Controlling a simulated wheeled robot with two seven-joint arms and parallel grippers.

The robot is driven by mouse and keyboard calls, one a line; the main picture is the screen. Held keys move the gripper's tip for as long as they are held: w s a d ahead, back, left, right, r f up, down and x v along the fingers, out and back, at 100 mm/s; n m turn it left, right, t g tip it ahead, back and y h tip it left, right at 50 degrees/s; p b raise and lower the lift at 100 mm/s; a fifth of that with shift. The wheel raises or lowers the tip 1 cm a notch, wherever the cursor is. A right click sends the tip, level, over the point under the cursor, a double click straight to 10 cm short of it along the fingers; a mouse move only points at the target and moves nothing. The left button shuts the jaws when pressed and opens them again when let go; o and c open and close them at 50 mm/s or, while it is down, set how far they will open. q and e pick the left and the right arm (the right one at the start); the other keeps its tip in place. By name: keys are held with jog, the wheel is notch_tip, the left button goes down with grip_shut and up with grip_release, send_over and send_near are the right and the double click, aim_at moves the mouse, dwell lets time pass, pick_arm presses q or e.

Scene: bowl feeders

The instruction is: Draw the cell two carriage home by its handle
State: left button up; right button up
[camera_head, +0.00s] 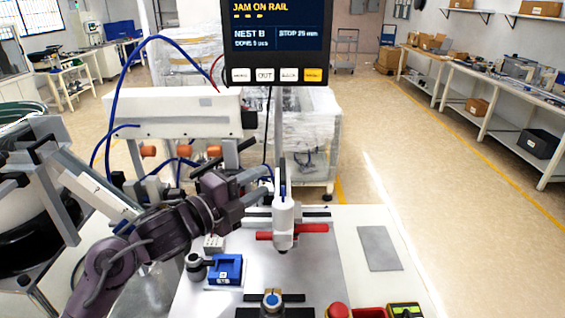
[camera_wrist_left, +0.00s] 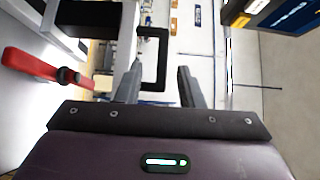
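My left gripper (camera_head: 262,188) reaches from the left toward a white upright unit (camera_head: 283,212) with a red bar (camera_head: 310,228) across it, above the grey plate. In the left wrist view my left gripper (camera_wrist_left: 160,67) is open, its two dark fingers apart and nothing pinched. A black square loop handle (camera_wrist_left: 154,88) shows in line with the gap between the fingers, closer to the left finger. I cannot tell how deep it sits between them. The red bar (camera_wrist_left: 38,66) lies at the left there. The carriage body is not clearly seen. My right gripper is out of view.
A screen (camera_head: 275,30) reading "JAM ON RAIL" stands above. A blue block (camera_head: 226,269), a blue-topped knob (camera_head: 271,300) and a red button (camera_head: 338,311) are on the table. A white feeder box (camera_head: 170,112) stands behind my arm. A grey pad (camera_head: 380,248) lies at the right.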

aim_at(283, 167)
pick_arm(q)
jog(key=p+x, duration=0.1)
jog(key=x, duration=0.2)
jog(key=p+x, duration=0.1)
jog(key=x, duration=0.2)
jog(key=shift+w+d+r+p, duration=0.1)
jog(key=shift+d+r+p, duration=0.15)
jog(key=shift+d, duration=0.2)
jog(key=shift+w+d+f, duration=0.1)
grip_shut()
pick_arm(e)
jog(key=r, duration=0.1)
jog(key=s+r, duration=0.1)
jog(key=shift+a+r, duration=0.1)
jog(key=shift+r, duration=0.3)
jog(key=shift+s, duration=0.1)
